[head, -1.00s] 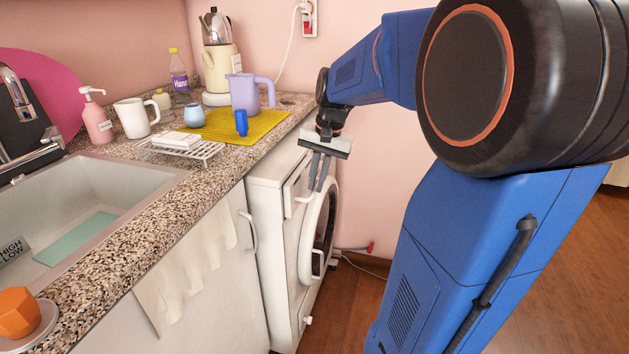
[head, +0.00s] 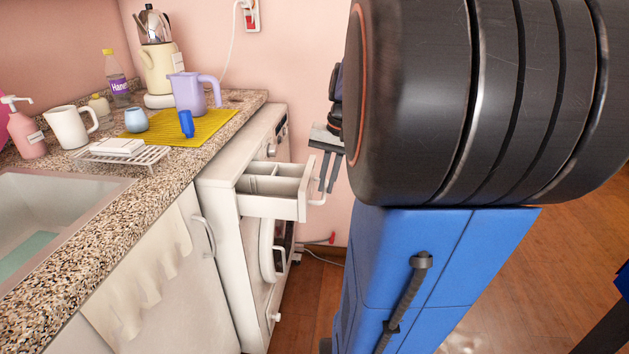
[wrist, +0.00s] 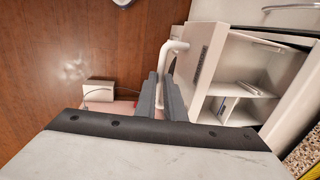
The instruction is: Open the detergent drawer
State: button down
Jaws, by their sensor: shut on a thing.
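The white detergent drawer (head: 272,206) is pulled out from the upper front of the white washing machine (head: 262,145), and its divided compartments show from above. In the wrist view the open drawer (wrist: 235,85) lies to the right of the fingers, with its dividers visible. My gripper (head: 328,188) is at the drawer's front, shut on the white drawer handle (head: 317,200). In the wrist view, the handle (wrist: 171,50) runs from the drawer front to between my fingertips (wrist: 165,78).
The stone counter (head: 130,203) on the left holds a yellow mat (head: 200,125), a purple jug (head: 192,95), a wire rack (head: 125,155) and a white mug (head: 70,127). The round washer door is below the drawer. Wooden floor (head: 545,240) is clear at the right.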

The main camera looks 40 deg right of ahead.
jog(key=shift+s+d, duration=0.25)
jog(key=c, duration=1.8)
grip_release()
jog(key=shift+c, duration=0.2)
notch_tip(320, 180, up, 17)
jog(key=s+d, duration=0.2)
jog(key=shift+s, duration=0.25)
jog(key=shift+a, duration=0.1)
